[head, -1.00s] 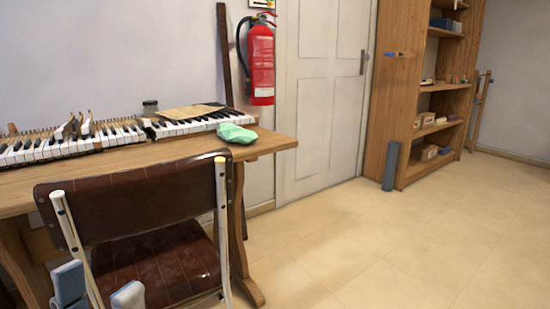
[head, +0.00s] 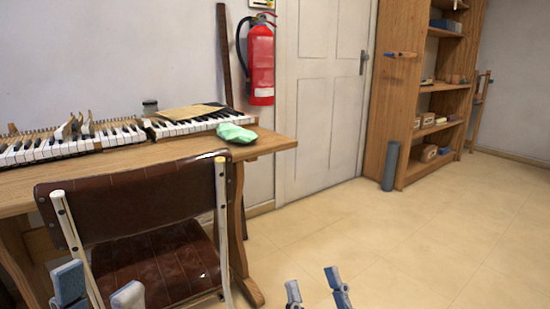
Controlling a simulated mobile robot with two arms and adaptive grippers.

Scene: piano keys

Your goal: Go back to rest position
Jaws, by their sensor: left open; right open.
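My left gripper (head: 98,288) is at the bottom left of the head view, in front of the brown chair (head: 130,205). Its two blue-grey fingers are apart with nothing between them. My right gripper (head: 313,287) is at the bottom middle, over the tiled floor and right of the chair. Its fingers are apart and empty. Only the upper parts of both grippers show; the frame's bottom edge cuts off the rest.
A wooden table (head: 268,145) behind the chair bears piano keys (head: 65,148) and a green cloth (head: 237,133). A red extinguisher (head: 261,65) hangs on the wall. A wooden shelf (head: 400,115) stands at the right. The floor (head: 400,235) before it is clear.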

